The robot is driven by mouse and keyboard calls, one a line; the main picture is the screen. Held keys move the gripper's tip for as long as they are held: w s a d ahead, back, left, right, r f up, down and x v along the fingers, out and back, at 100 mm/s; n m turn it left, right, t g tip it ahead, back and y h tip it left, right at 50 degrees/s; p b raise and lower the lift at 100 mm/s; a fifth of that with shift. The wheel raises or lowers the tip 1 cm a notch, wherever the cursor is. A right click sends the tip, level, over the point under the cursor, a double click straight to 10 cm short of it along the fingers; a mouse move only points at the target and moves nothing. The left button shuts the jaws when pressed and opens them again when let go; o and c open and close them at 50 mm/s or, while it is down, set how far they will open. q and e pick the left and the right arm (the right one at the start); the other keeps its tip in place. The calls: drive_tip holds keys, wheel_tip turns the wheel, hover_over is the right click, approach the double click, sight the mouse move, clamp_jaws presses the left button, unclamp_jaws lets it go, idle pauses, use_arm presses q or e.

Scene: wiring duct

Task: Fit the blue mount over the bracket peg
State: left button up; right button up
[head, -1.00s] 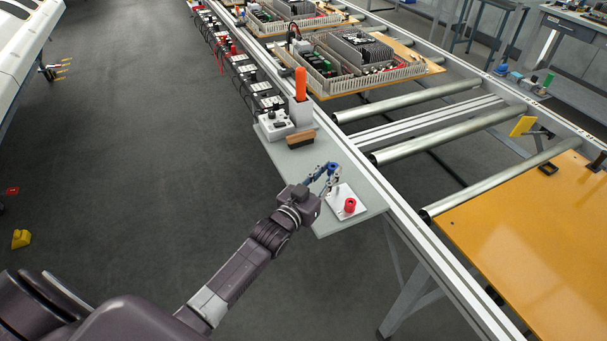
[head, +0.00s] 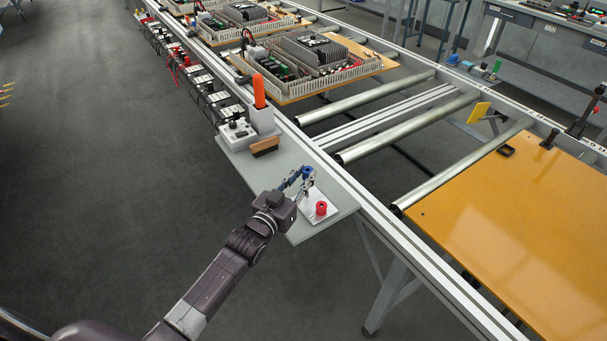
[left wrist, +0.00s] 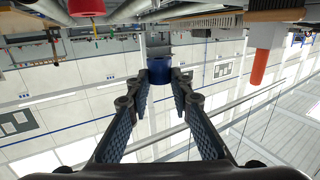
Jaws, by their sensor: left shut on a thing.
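The blue mount (head: 307,171) is a small blue ring-like piece. My left gripper (head: 302,180) is shut on it above the grey side shelf, beside a white plate (head: 316,215) with a red piece (head: 321,208). In the left wrist view the blue mount (left wrist: 158,70) sits between the fingertips (left wrist: 160,84). Small upright black posts stand at the orange board: one on its far edge (head: 549,139) and a taller one farther right (head: 585,112). I cannot tell which is the bracket peg. My right gripper is not in view.
The grey shelf (head: 295,160) also holds a brown-black brush (head: 265,147), a white control box (head: 237,134) and an orange-handled tool (head: 259,92) in a holder. A metal rail (head: 385,220) and open rollers (head: 405,126) lie between the shelf and the orange board (head: 500,225).

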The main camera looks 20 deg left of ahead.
sight(303, 203)
use_arm(q)
wheel_tip(303, 203, down, 4)
drive_tip(key=shift+r+b, duration=0.15)
drive_tip(key=shift+b, duration=1)
drive_tip(key=shift+f, duration=0.35)
idle(0.5)
drive_tip(key=shift+p, duration=0.3)
drive_tip(key=shift+f+b, duration=0.45)
drive_tip(key=shift+f, duration=0.1)
drive_tip(key=shift+f+b, duration=1.05)
drive_tip(key=shift+f, duration=0.35)
